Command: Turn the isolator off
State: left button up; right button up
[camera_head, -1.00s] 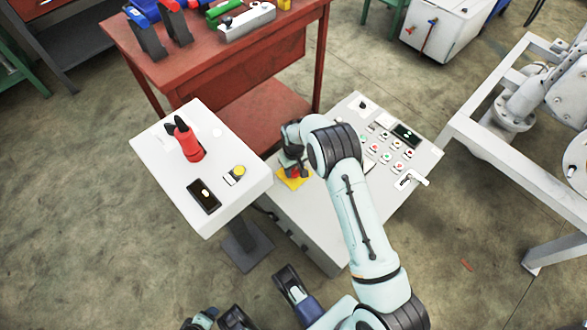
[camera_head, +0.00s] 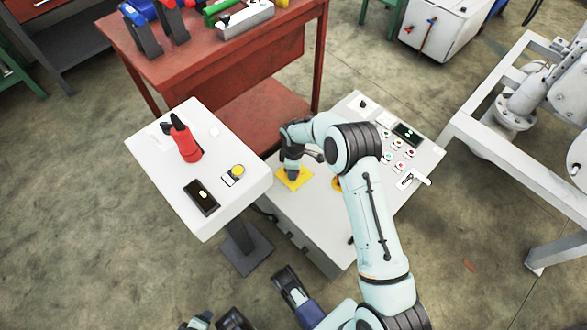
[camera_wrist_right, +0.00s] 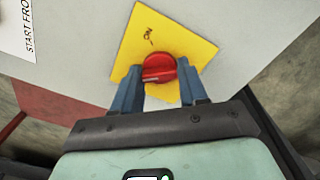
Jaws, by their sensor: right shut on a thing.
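The isolator is a red rotary knob (camera_wrist_right: 158,68) on a yellow plate (camera_wrist_right: 185,42), with a dark "ON" mark on the plate near its top in the right wrist view. In the head view the yellow plate (camera_head: 304,183) lies on the grey console's top, and my gripper hides the knob. My right gripper (camera_wrist_right: 160,80) has its two blue fingers on either side of the knob and is shut on it. It also shows over the plate in the head view (camera_head: 292,174).
The grey console (camera_head: 310,228) carries several buttons and a white handle (camera_head: 413,180) at its right. A white pedestal box (camera_head: 220,215) with a red-based control (camera_head: 187,147) stands to the left. A red-brown table (camera_head: 230,70) stands behind.

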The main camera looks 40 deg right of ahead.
pick_arm(q)
jog(key=shift+s+f, duration=0.15)
jog(key=shift+s, duration=0.05)
pick_arm(e)
jog(key=shift+n, duration=0.6)
jog(key=o, duration=1.1)
jog(key=shift+c, duration=0.2)
jog(key=shift+r, duration=0.35)
notch_tip(320, 180, up, 3)
jog(key=shift+r+p, duration=0.1)
jog(key=shift+p, duration=0.35)
pick_arm(q)
jog(key=shift+g+h, duration=0.4)
jog(key=s+d+r+p, duration=0.1)
jog(key=r, duration=0.1)
jog(key=s+d+r+p, duration=0.1)
jog(key=s, duration=0.1)
jog(key=shift+d+r, duration=0.1)
jog(key=shift+r, duration=0.3)
pick_arm(e)
notch_tip(320, 180, up, 10)
jog(key=shift+f, duration=0.25)
